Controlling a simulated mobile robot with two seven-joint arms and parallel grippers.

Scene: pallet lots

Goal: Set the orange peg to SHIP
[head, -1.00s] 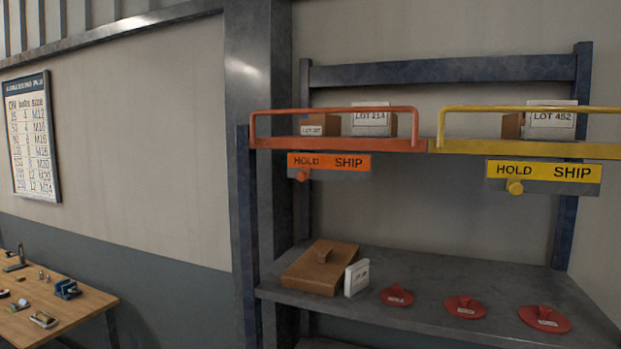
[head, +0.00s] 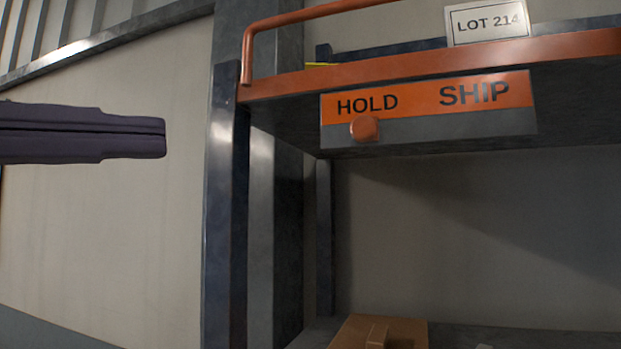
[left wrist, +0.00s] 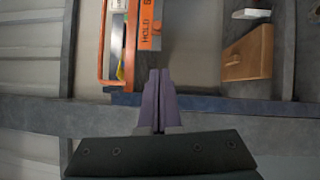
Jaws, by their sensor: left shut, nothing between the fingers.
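The orange peg (head: 366,129) sits under the word HOLD on the orange HOLD/SHIP plate (head: 505,92), which hangs below the orange-edged shelf. SHIP is at the plate's right end. My left gripper (head: 164,138) comes in from the left with its dark fingers together and empty, apart from the peg and to its left. In the left wrist view the closed fingers (left wrist: 160,75) point towards the shelf, and the plate (left wrist: 145,25) shows turned on its side. The peg is small there, near the edge of the plate (left wrist: 156,27). My right gripper is not in view.
A dark upright post (head: 226,200) stands between my left gripper and the plate. An orange rail (head: 300,18) runs above the shelf, with a LOT 214 card (head: 487,21) behind it. A brown box (head: 378,333) lies on the lower shelf. The space below the plate is clear.

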